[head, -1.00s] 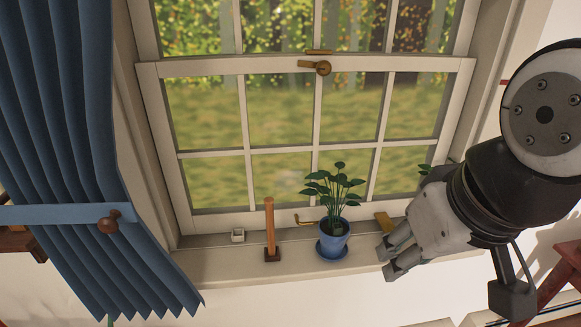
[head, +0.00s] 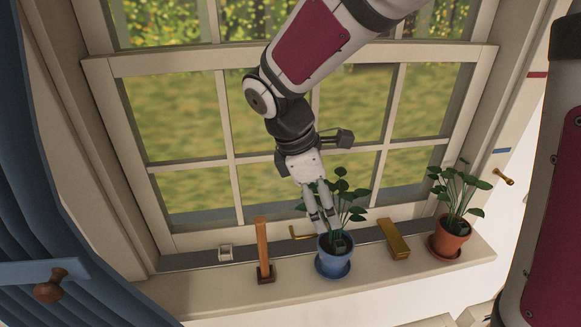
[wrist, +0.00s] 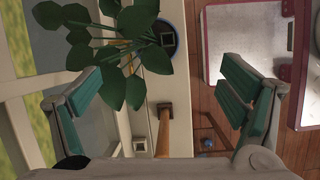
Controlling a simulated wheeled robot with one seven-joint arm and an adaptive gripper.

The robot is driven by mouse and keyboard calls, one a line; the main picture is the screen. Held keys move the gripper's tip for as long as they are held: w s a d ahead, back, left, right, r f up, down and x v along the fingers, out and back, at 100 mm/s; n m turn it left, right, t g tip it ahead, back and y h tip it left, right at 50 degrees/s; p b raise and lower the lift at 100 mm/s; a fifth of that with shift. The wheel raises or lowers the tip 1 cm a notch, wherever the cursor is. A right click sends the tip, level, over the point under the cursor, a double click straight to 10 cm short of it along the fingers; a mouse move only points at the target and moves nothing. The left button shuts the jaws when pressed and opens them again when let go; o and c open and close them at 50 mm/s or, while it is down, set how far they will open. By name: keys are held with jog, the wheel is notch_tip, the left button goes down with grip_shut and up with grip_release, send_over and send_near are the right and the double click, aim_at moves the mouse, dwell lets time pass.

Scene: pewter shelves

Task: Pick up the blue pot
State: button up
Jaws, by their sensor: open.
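The blue pot (head: 334,264) stands upright on a blue saucer on the window sill, with a leafy green plant (head: 345,203) in it. My gripper (head: 322,222) is open and points down just above the pot, its fingers among the leaves at the plant's left side. In the wrist view, my gripper (wrist: 162,78) has its fingers wide apart with nothing held between them. The plant's leaves (wrist: 130,55) cover much of the upper left there. A bit of the pot's blue rim (wrist: 178,40) shows near the top; the rest of the pot is hidden.
The sill (head: 205,292) also bears a wooden post on a dark base (head: 263,250), a small white block (head: 225,252), a brass block (head: 394,238) and a terracotta pot (head: 449,241) with a plant. The window stands close behind. A blue curtain (head: 35,180) hangs at left.

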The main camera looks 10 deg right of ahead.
jog(key=w+f+n, duration=0.1)
jog(key=f, duration=0.1)
send_over(325, 246)
jog(key=shift+n, duration=0.3)
notch_tip(325, 246, down, 7)
jog(key=shift+f, duration=0.2)
jog(key=shift+d+x, duration=0.25)
jog(key=shift+x, duration=1.15)
jog(key=shift+d+x, duration=0.2)
jog(key=shift+x, duration=1.15)
jog(key=shift+r, duration=0.2)
jog(key=c, duration=1.9)
jog(key=shift+c, duration=0.2)
